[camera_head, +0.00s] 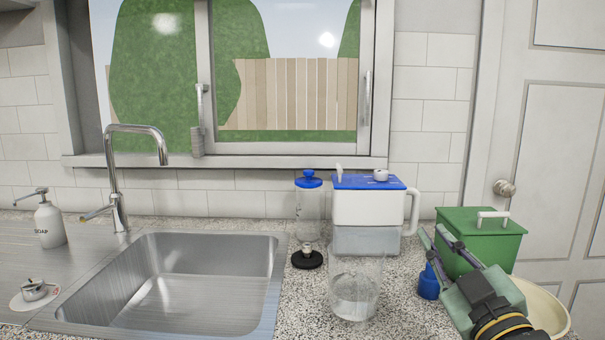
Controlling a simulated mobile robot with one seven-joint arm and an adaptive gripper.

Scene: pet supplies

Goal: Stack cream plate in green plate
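A cream dish (547,307), seemingly the cream plate, sits at the lower right, partly hidden behind my gripper and arm. My gripper (432,233) reaches up and leftward from the lower right corner, in front of the green box. Its two fingers show a gap at the tips, with nothing visibly held between them. No green plate can be made out; it may be hidden or outside the view.
A green lidded box (492,243) and a blue cup (428,284) are close to my gripper. A clear glass (355,290), a blue-lidded jug (367,212) and a blue-topped dispenser (309,205) stand left of it. The sink (180,285) is farther left.

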